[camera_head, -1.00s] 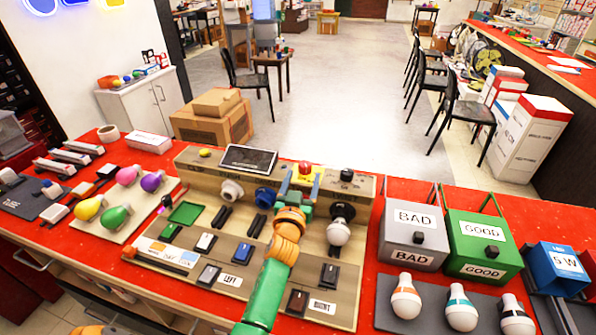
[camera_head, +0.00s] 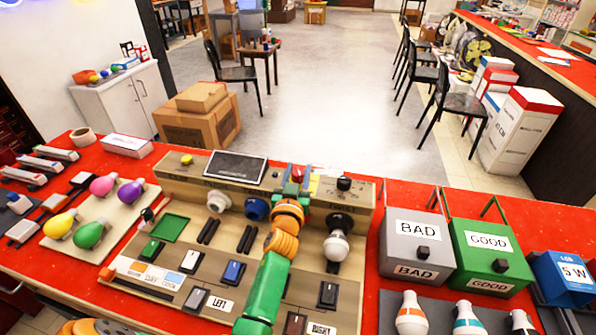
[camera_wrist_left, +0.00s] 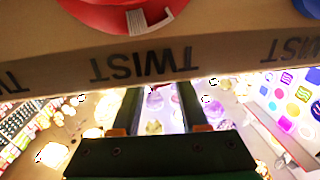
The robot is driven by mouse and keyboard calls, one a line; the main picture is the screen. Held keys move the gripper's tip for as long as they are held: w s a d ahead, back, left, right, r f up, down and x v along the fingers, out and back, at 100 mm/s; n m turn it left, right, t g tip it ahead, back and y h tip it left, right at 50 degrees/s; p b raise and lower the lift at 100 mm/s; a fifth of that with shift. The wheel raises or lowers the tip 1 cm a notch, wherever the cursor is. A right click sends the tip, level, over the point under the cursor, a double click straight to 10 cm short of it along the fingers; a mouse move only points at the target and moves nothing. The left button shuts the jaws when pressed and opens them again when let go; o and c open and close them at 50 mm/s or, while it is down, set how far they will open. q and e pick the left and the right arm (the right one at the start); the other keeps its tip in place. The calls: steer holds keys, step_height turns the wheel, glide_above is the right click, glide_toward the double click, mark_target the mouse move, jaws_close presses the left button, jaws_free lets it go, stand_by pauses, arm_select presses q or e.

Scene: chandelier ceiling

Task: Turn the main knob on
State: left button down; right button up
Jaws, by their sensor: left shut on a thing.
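A red knob (camera_head: 299,171) stands on the raised back ledge of the beige test panel (camera_head: 170,172). My left gripper (camera_head: 296,184) reaches it from the front and is shut on it, with its fingers at the knob's sides. My orange and green arm hides part of the panel below. In the left wrist view my gripper's two fingers (camera_wrist_left: 160,107) run up behind a ledge edge lettered TWIST, so the knob is hidden there. A red round part (camera_wrist_left: 120,14) with a white ridge sits above that edge.
A black knob (camera_head: 345,183) sits right of the red one, above a white bulb (camera_head: 336,247). A dark tablet (camera_head: 236,167) lies to the left on the ledge. The BAD bin (camera_head: 414,250) and GOOD bin (camera_head: 490,257) stand to the right.

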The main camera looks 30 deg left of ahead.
arm_select(q)
steer(key=shift+a+r+m+t+h+p, duration=0.1)
steer(key=shift+r+m+t+h+p, duration=0.15)
steer(key=shift+m+h+p, duration=0.7)
steer(key=shift+a+r+m+t+h+p, duration=0.2)
steer(key=shift+h+p, duration=0.45)
steer(key=shift+p, duration=0.8)
steer(key=shift+d+f+m+h, duration=0.1)
steer(key=shift+f+m+h, duration=0.1)
steer(key=shift+m+h, duration=0.65)
steer(key=shift+d+f+m+h, duration=0.15)
steer(key=shift+m+h, duration=0.25)
steer(key=shift+h, duration=0.55)
steer(key=shift+a+f+m+h, duration=0.15)
steer(key=shift+m+h, duration=0.25)
steer(key=shift+h, duration=0.5)
steer(key=shift+d, duration=0.1)
